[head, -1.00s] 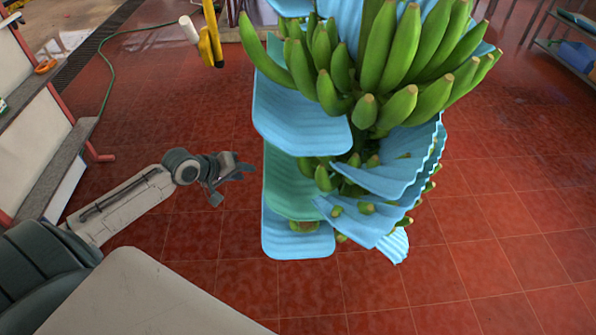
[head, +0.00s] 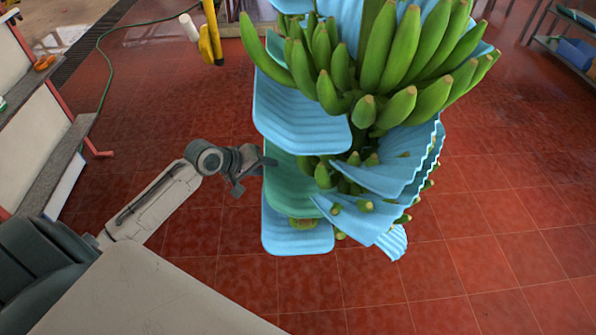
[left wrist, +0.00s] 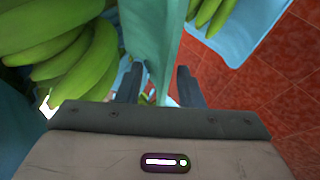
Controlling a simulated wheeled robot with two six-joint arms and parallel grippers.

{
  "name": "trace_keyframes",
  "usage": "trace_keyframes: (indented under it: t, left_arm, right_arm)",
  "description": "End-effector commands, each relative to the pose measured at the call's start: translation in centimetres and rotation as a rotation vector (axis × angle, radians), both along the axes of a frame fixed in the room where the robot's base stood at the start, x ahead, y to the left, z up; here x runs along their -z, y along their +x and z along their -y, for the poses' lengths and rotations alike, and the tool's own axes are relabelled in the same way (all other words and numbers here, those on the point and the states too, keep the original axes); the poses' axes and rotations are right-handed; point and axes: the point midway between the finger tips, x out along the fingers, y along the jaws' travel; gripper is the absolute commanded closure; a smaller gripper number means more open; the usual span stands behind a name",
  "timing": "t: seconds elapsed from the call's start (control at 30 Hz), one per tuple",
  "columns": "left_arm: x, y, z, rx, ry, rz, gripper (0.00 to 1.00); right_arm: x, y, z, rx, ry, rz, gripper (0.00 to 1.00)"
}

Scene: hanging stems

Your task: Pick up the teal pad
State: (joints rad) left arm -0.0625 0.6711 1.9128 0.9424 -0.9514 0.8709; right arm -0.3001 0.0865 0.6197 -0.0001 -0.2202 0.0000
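The teal pad (head: 288,190) hangs among light blue pads on the left side of the hanging banana stem in the head view. My left gripper (head: 255,175) is at the pad's left edge, coming in from the left. In the left wrist view the teal pad (left wrist: 152,35) runs down edge-on toward the gap between the fingers of my left gripper (left wrist: 161,84). The fingers are apart, one on each side of the pad's edge. I cannot tell whether either finger touches it. My right gripper is in neither view.
Green bananas (head: 395,60) hang above and right of the teal pad. One light blue pad (head: 300,115) lies just above it and another (head: 295,235) just below. A shelf unit (head: 40,150) stands at the far left. Red tiled floor is open around the stem.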

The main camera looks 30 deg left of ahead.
Motion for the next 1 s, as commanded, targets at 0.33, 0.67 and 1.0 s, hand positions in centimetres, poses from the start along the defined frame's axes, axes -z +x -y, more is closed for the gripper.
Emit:
trace_keyframes:
  t: [0.33,0.67,1.0]
  left_arm:
    - [2.8,2.8,0.6,-0.004,-0.005,-0.001,0.66]
    - [3.6,3.4,0.9,0.0,0.0,0.0,0.66]
    - [3.6,3.4,0.9,-0.001,-0.001,0.0,1.0]
  right_arm:
    - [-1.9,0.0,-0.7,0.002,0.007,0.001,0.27]
    - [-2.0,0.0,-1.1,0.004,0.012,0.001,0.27]
    - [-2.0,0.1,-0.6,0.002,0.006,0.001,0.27]
